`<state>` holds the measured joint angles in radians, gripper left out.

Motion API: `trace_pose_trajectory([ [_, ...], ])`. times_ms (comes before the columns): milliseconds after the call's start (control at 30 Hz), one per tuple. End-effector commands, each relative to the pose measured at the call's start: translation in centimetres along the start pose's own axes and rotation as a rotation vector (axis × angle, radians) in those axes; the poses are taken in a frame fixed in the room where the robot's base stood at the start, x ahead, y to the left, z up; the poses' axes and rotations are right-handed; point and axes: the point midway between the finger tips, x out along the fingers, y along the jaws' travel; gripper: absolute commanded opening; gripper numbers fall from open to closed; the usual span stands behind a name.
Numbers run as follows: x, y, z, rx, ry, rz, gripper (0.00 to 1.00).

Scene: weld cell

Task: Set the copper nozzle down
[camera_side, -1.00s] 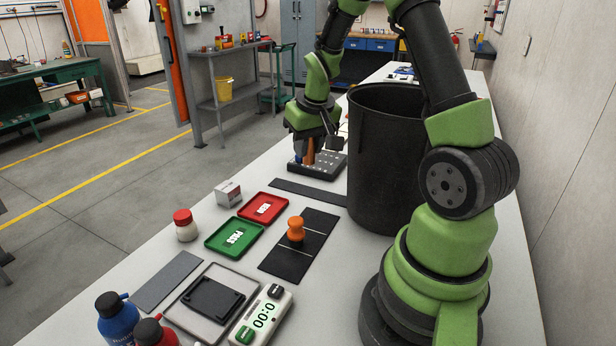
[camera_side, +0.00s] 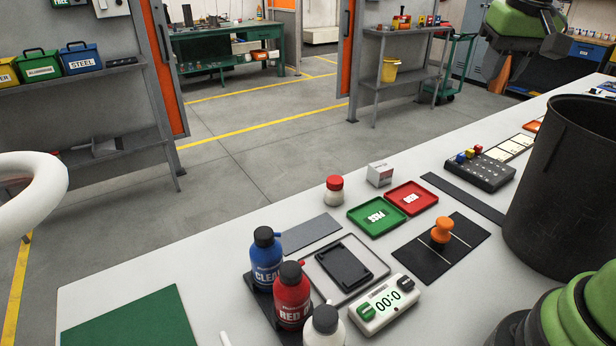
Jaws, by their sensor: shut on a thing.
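The copper nozzle (camera_side: 498,74) appears as a copper-orange, slanted piece under my gripper at the top right. My gripper (camera_side: 508,52) is shut on it, high above the far part of the bench; its fingers are small and partly dark, so the exact grip is hard to see. A black rack block (camera_side: 487,173) with rows of pale marks lies on the bench below. Small blue, yellow and red pieces stand at its far left edge.
A large black bin (camera_side: 565,190) stands right of the rack. An orange knob (camera_side: 441,231) sits on a black mat (camera_side: 425,262). Nearby are a green tray (camera_side: 362,224), a red tray (camera_side: 421,205), a timer (camera_side: 384,304) and bottles (camera_side: 292,297). A dark strip (camera_side: 462,198) lies before the rack.

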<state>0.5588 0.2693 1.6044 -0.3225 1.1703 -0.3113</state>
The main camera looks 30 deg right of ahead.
Motion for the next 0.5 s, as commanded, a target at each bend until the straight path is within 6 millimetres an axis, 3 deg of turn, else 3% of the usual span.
trace_pose_trajectory([
  [167,2.9,-5.7,-2.7,-0.121,-0.006,-0.034,0.0],
  [300,6.2,-12.9,-4.1,-0.251,-0.006,-0.068,0.0],
  [500,10.8,-23.4,-2.6,-0.422,-0.005,-0.116,0.0],
])
